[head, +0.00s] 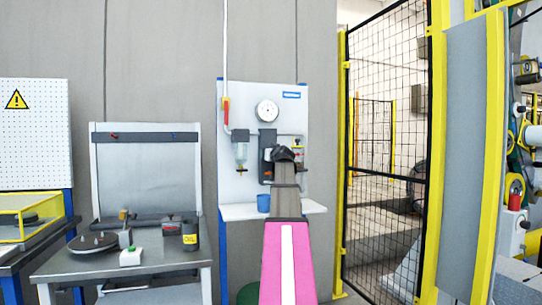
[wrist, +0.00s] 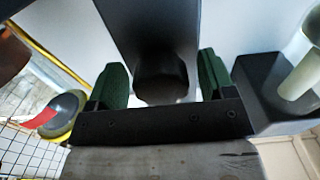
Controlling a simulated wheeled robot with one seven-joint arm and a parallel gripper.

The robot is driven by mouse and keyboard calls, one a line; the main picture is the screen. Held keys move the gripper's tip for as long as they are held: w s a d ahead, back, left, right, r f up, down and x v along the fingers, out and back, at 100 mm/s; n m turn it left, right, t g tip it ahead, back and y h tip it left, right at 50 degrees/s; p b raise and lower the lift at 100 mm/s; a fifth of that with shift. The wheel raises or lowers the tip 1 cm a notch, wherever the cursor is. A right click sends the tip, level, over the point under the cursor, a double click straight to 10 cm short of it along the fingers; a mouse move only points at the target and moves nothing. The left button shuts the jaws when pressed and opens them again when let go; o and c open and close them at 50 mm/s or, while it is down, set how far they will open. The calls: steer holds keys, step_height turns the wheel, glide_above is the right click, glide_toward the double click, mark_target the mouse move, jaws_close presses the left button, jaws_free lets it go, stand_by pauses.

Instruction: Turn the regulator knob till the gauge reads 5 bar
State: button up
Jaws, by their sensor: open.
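The round white gauge (head: 267,111) is on the upper part of the wall panel in the head view; its needle is too small to read. The dark regulator (head: 266,141) is below it, partly covered by my gripper (head: 284,155). In the wrist view, the dark regulator knob (wrist: 160,80) is at the end of the dark regulator body (wrist: 152,28). My gripper's two green-padded fingers (wrist: 162,84) stand apart on either side of the knob, with a visible gap on each side. The gripper is open and holds nothing.
A clear filter bowl (head: 241,153) hangs left of the regulator. A red-handled valve (head: 226,108) is on the pipe. A blue cup (head: 263,202) stands on the panel's shelf (head: 238,212). A workbench (head: 75,266) is to the left and a mesh fence (head: 388,130) to the right.

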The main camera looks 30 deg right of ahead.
steer(key=c, duration=0.9)
steer(key=shift+a+m, duration=0.1)
steer(key=shift+m, duration=3.3)
steer(key=o, duration=0.9)
steer(key=shift+s, duration=0.1)
